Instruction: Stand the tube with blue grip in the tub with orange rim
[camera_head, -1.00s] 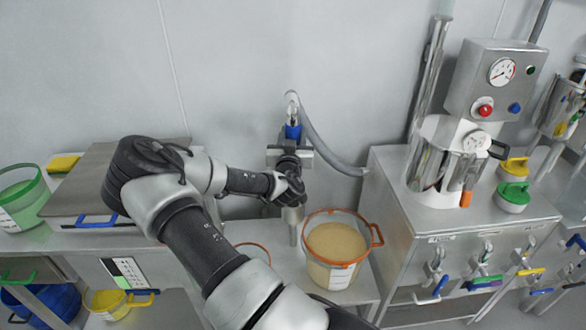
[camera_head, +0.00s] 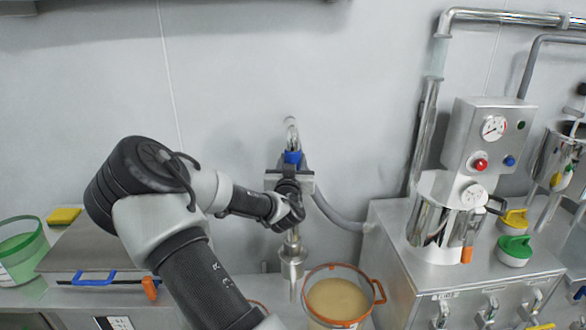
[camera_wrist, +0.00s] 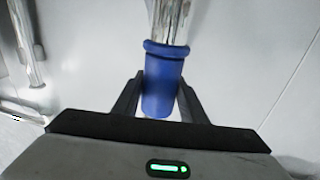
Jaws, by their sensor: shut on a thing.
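The tube's blue grip (camera_head: 292,157) sits between the jaws of my gripper (camera_head: 291,176), which is shut on it in front of the wall. The wrist view shows the blue grip (camera_wrist: 162,85) between both fingers (camera_wrist: 158,98), with the clear or shiny tube running up from it. A metal tube part hangs below the gripper, roughly upright in the head view. The tub with orange rim (camera_head: 306,284) stands below and to the right of the gripper, filled with tan powder; its lower part is cut off by the picture edge.
A grey hose (camera_head: 334,212) runs from behind the gripper to the steel cabinet (camera_head: 405,240) on the right. A machine with a gauge (camera_head: 494,127) stands on that cabinet beside yellow and green lidded pieces. At left are a green tub (camera_head: 22,255) and a yellow sponge (camera_head: 64,215).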

